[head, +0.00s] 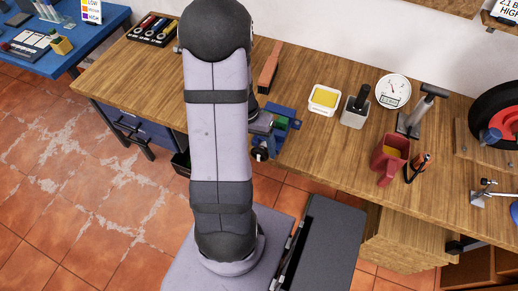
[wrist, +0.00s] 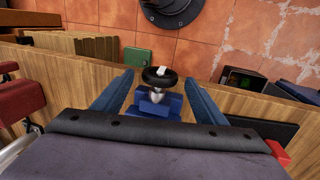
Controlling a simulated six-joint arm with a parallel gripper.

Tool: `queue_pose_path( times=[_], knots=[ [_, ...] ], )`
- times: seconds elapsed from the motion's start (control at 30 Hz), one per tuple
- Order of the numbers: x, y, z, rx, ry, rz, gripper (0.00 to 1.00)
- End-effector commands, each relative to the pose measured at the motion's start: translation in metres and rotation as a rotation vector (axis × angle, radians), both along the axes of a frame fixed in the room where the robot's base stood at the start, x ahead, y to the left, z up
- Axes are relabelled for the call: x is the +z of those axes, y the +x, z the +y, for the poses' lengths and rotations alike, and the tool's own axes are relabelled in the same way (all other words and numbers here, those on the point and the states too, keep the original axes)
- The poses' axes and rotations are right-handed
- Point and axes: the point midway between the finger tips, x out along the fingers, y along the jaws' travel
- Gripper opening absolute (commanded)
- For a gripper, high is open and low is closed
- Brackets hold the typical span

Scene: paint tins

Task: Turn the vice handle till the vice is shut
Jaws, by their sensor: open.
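The blue vice (head: 286,118) is at the bench's front edge in the head view, partly hidden behind my arm. Its black round handle (head: 259,154) sticks out in front of the edge. In the wrist view the handle (wrist: 160,77) carries a pale knob, with a metal screw and the vice's blue body (wrist: 158,106) below it. My gripper (wrist: 159,74) is open, with one blue finger on each side of the handle. Gaps seem to show between handle and fingers; contact is not clear. The vice jaws are largely hidden, so their gap cannot be told.
On the wooden bench (head: 335,150) a brick-red bar (head: 269,68) lies behind the vice. A white tray (head: 323,99), a grey holder (head: 355,111), a round gauge (head: 394,90) and a red jug (head: 389,160) stand to the right. A dark crate (wrist: 241,79) is below the bench.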

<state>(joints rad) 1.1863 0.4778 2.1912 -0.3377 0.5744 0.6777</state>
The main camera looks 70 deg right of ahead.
Motion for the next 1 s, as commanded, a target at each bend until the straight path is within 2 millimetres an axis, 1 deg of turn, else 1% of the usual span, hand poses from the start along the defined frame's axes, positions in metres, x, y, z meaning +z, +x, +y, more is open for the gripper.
queue_pose_path(
  times=[0.1,0.2,0.33,0.57,0.6,0.67,0.7,0.73,0.77,1.0],
  knots=[
    [-0.011,-0.003,0.0,-0.001,0.002,0.002,0.66],
    [-0.017,-0.004,0.0,0.0,0.001,0.001,0.66],
    [-0.021,-0.004,0.0,0.0,-0.001,0.0,0.66],
    [-0.022,-0.004,0.0,0.0,-0.001,-0.001,0.66],
    [-0.021,-0.004,0.0,0.0,-0.001,-0.001,0.61],
    [-0.021,-0.004,0.0,0.0,-0.001,-0.001,0.47],
    [-0.021,-0.004,0.0,0.0,-0.001,-0.001,0.37],
    [-0.021,-0.004,0.0,0.0,-0.001,-0.001,0.3],
    [-0.021,-0.004,0.0,0.0,-0.001,-0.001,0.25],
    [-0.019,-0.005,0.001,-0.002,0.007,-0.029,0.25]
  ],
)
